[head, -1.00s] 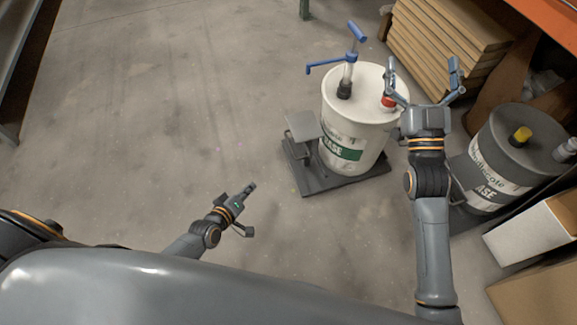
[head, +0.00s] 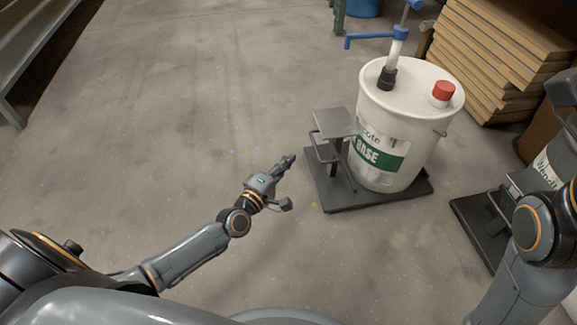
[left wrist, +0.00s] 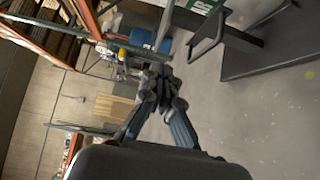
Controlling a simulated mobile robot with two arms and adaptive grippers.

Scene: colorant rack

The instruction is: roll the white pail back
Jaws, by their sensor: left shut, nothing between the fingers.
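The white pail (head: 400,115) stands upright on a low black wheeled platform (head: 338,197), with a green and white label on its side. A blue-handled pump (head: 397,55) and a red cap (head: 442,93) sit on its lid. A small grey plate on a post (head: 333,123) rises at the platform's left end. My left gripper (head: 289,166) is shut and empty, left of the platform and apart from it. It also shows in the left wrist view (left wrist: 158,78), with the platform (left wrist: 275,45) at right. My right arm comes up at the right edge; its gripper is out of the picture.
Stacked boards (head: 500,45) lie behind the white pail. A shelf (head: 30,55) is at far left. The floor left of the platform is clear.

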